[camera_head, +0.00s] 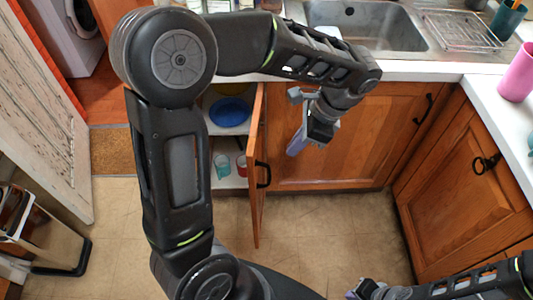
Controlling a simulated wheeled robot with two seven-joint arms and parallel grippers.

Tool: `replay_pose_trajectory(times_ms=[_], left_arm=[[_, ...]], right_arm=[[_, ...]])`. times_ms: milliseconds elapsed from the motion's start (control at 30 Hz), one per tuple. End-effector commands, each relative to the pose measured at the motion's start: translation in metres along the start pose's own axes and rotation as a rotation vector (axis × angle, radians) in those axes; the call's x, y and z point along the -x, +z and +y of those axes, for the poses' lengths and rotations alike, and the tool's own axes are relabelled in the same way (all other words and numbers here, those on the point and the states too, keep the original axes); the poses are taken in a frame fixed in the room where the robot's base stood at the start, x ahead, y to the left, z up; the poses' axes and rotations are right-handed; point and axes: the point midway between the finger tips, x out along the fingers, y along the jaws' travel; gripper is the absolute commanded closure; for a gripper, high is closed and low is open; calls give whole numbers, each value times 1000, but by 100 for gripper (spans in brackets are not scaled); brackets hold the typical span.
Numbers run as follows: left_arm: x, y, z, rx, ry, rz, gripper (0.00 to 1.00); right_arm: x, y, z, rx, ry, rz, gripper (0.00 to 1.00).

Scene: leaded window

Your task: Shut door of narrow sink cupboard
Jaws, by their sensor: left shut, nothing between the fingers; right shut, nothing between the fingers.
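The narrow sink cupboard (231,184) stands open below the counter, partly hidden behind my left arm. Its wooden door (257,205) sticks out toward me, seen nearly edge-on, with a black handle (263,174) on its right-hand face. A blue bowl (230,112) and two cups show on the shelves inside. My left gripper (295,148) is shut and empty, pointing down to the right of the open door, apart from it, in front of the wider closed cupboard front. My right gripper (357,293) is shut and empty at the bottom edge, low over the floor.
The sink (365,25) and a dish rack (460,30) are on the counter above. A closed wooden cupboard (465,185) with a black handle stands at right. A pink cup (517,72) is on the right counter. The tiled floor (330,225) before the cupboards is clear.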

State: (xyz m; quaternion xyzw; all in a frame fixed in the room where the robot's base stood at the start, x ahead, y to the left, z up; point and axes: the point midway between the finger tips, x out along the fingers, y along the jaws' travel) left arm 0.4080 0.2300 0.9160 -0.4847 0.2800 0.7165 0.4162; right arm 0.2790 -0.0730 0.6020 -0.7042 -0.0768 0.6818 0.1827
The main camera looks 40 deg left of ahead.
Motion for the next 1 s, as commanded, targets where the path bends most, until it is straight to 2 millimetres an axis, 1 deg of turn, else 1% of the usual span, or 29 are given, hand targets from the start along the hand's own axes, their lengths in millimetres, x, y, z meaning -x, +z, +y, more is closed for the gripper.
replay_pose_trajectory(times_ms=[267, 433, 567, 900, 1000], left_arm=[[-4, -1, 1, 1, 3, 1, 100], [-17, -1, 1, 2, 5, 0, 100], [-36, 0, 1, 1, 6, -2, 100], [-104, -1, 2, 1, 7, -1, 100], [-107, 17, 1, 5, 5, 2, 100]], right_arm=[[-1, 0, 0, 0, 0, 0, 100], [0, 0, 0, 0, 0, 0, 100], [0, 0, 0, 0, 0, 0, 100], [2, 0, -1, 0, 0, 0, 100], [8, 0, -3, 0, 0, 0, 100]])
